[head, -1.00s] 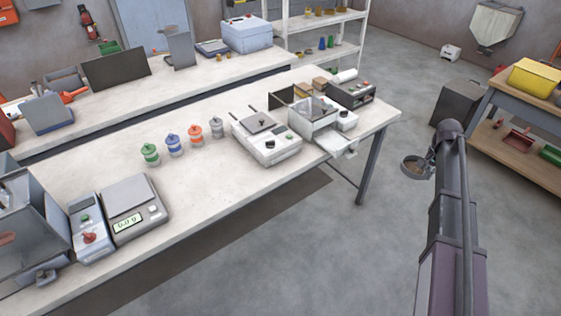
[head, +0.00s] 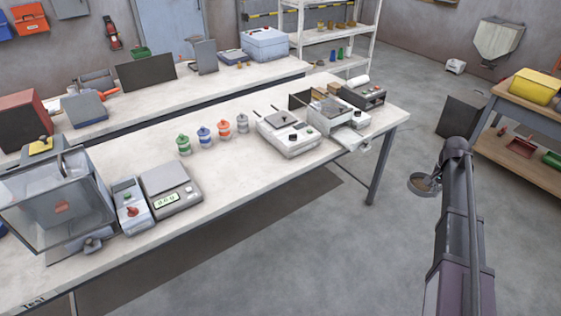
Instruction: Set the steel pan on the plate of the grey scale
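The grey scale (head: 186,200) stands on the near bench at the left, next to a small control box. Its flat plate (head: 164,177) is bare and a lit display faces the front edge. The round steel pan (head: 417,188) is at the end of my arm at the right, over the floor beyond the bench's right end. Brownish contents seem to show inside it. My gripper (head: 436,178) is small and partly hidden by the arm; it appears shut on the pan's edge. The pan is well apart from the scale.
A clear-walled machine (head: 60,205) stands left of the control box (head: 130,208). Several coloured jars (head: 204,136) and a white device (head: 290,137) stand behind and right of the scale. The bench front (head: 262,178) is clear. A wooden-topped table (head: 518,172) stands at the right.

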